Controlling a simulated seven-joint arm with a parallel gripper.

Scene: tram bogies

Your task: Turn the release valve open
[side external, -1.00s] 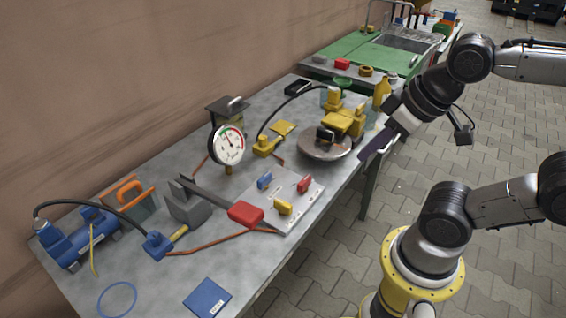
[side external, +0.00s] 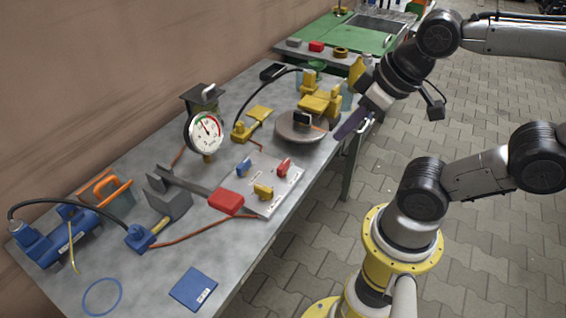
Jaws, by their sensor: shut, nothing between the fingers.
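A light plate (side external: 272,205) on the bench carries a blue handle (side external: 243,167), a yellow handle (side external: 263,191) and a red handle (side external: 284,167). I cannot tell which of them is the release valve. A round dial gauge (side external: 205,132) stands behind the plate, its face toward the camera. My gripper (side external: 342,133) is shut and empty. In the picture it is above and right of the plate, near the bench's right edge, apart from the handles.
Black hoses arch over the bench. A blue cylinder (side external: 62,240), an orange-handled item (side external: 105,190) and a blue pad (side external: 194,288) lie at the left.

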